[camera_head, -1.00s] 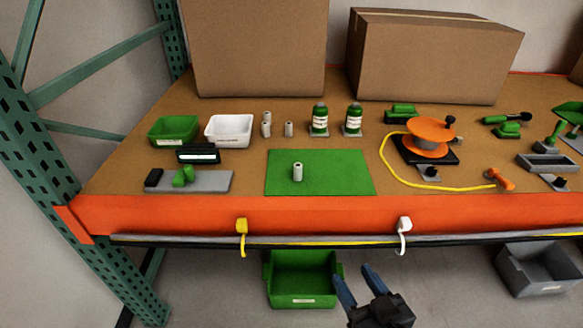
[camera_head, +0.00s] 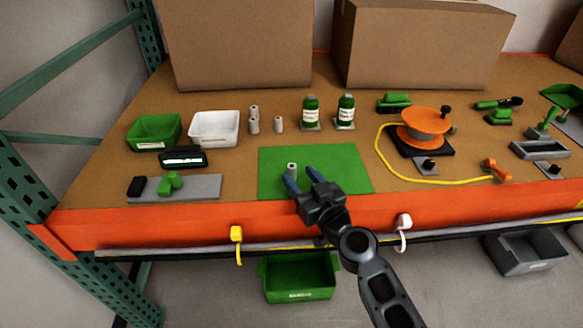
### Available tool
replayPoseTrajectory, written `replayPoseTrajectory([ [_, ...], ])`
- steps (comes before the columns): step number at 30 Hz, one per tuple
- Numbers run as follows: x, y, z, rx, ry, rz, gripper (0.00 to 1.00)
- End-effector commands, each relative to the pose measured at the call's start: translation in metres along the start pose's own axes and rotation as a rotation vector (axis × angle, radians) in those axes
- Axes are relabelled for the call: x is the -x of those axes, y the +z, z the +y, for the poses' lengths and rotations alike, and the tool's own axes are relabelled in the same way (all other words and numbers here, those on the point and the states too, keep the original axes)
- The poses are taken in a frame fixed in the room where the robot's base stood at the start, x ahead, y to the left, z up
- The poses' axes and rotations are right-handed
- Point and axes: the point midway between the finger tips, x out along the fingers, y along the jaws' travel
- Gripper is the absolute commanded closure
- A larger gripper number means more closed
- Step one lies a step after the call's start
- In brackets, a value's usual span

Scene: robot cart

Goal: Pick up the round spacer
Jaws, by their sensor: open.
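A small whitish round spacer (camera_head: 292,169) stands upright on the green mat (camera_head: 345,160) near the front of the shelf. My gripper (camera_head: 300,180) is open, with its blue fingers pointing away from me over the mat. The fingertips are close to the spacer, which shows just beyond and between them. The spacer's lower part is hidden by a finger. I cannot tell whether a finger touches it.
Several similar spacers (camera_head: 278,124) stand behind the mat, beside a white bin (camera_head: 214,128) and a green bin (camera_head: 154,132). Two green bottles (camera_head: 311,113) stand farther back. A cable reel (camera_head: 426,124) with yellow cable is at right. An orange beam (camera_head: 150,228) edges the shelf.

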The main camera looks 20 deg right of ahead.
Motion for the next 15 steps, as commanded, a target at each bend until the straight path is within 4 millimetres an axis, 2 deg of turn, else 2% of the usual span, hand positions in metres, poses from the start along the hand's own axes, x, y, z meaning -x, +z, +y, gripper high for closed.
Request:
replayPoseTrajectory([
  [3,-0.016,-0.002,-0.001,0.000,-0.002,0.000,0.45],
  [6,-0.023,-0.001,0.000,0.000,-0.001,0.000,0.45],
  [14,-0.024,0.000,0.000,0.000,0.000,-0.001,0.45],
  [15,-0.024,0.000,0.000,0.000,0.000,-0.001,0.49],
])
